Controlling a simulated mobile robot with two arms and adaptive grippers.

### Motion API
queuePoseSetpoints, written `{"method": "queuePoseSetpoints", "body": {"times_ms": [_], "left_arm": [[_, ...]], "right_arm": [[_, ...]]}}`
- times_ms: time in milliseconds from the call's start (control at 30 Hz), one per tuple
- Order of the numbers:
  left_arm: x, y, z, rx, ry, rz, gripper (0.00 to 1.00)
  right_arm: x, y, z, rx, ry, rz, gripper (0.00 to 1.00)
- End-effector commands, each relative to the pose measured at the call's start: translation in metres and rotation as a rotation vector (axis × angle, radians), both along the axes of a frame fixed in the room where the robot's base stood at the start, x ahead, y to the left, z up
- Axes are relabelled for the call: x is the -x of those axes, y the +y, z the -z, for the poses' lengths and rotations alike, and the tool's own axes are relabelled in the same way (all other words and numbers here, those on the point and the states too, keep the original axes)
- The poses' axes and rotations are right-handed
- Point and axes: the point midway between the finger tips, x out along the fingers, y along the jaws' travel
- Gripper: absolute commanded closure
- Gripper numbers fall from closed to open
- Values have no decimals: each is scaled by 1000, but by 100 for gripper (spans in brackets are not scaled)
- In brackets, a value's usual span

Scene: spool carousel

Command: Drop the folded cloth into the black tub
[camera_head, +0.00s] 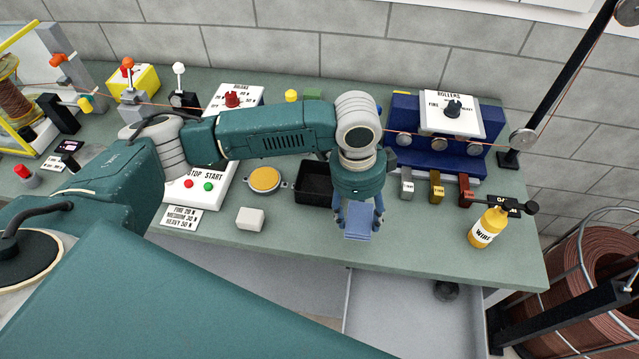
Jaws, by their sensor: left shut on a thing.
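The folded cloth (357,235) is blue and sits between the fingers of my left gripper (359,218), which points down and is shut on it. The cloth is near the front of the bench; I cannot tell whether it touches the top. The black tub (311,184) is an open square container just left of the gripper and a little farther back. My left wrist and hand hide part of its right side. No cloth shows in the visible part of the tub. My right gripper is not in view.
Right of the gripper are small grey, brown and red blocks (437,187) and a yellow bottle (487,228). The blue roller unit (399,143) stands behind. The bench front (415,244) is bare.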

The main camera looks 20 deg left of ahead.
Motion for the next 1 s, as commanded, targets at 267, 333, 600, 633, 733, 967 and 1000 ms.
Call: {"method": "queuePoseSetpoints", "body": {"times_ms": [267,333,600,633,733,967,1000], "left_arm": [[-57,65,-39,-18,-9,-16,67],[-71,87,-51,-17,-8,-16,67],[-98,148,-80,-2,0,-4,67],[-99,151,-81,-1,1,-4,67],[-101,156,-80,1,2,-1,67],[-100,157,-56,1,5,0,67],[-101,157,-51,2,4,-1,67]], "right_arm": [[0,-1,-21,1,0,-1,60],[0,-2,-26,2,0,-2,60],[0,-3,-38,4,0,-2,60],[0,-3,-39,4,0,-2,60],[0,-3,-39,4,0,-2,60],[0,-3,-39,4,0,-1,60],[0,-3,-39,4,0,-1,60]]}}
